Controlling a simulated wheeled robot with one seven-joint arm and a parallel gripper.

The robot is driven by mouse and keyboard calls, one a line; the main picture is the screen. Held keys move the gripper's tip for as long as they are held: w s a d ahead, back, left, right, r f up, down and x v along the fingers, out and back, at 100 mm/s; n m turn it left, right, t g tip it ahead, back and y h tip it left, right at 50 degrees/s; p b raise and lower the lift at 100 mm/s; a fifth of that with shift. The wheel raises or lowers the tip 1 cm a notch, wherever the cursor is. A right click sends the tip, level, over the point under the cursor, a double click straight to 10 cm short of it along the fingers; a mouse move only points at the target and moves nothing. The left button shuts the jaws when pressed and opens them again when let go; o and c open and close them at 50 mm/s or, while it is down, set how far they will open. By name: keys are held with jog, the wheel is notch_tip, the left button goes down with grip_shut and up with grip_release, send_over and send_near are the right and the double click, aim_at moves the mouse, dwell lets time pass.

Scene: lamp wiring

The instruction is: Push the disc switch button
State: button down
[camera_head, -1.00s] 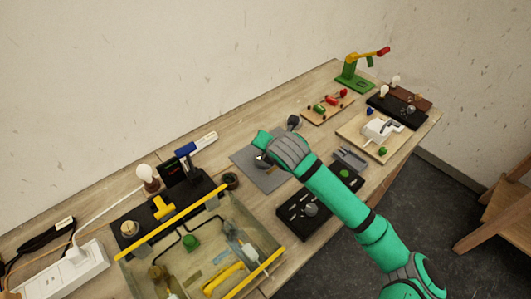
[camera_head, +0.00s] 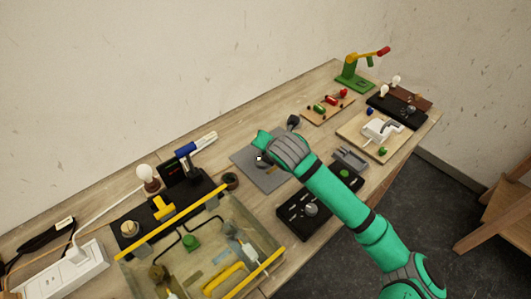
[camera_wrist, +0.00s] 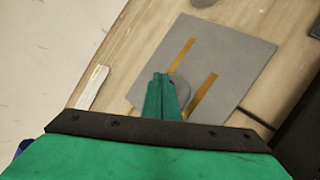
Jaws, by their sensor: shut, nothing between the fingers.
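The disc switch is a flat grey plate (camera_wrist: 232,62) with two copper strips and a round grey disc (camera_wrist: 182,86) near its middle in the wrist view. In the head view the grey plate (camera_head: 268,182) lies on the bench, partly covered by my arm. My green gripper (camera_wrist: 161,80) is shut and empty, with its fingers pointing at the plate. In the wrist view the fingers overlap the disc and hide part of it. I cannot tell whether the tips touch it. In the head view my wrist hides most of the disc area.
A black board with a knob (camera_head: 311,209) and a small grey tray (camera_head: 350,159) lie right of the plate. A clear bin with yellow rims (camera_head: 182,220) stands at front left. A bulb (camera_head: 145,172) and a power strip (camera_head: 78,266) are farther left.

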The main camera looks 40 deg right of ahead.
jog(key=shift+f, duration=0.2)
dwell(0.4)
jog(key=shift+f, duration=0.25)
jog(key=shift+r, duration=0.45)
dwell(0.4)
jog(key=shift+r, duration=3)
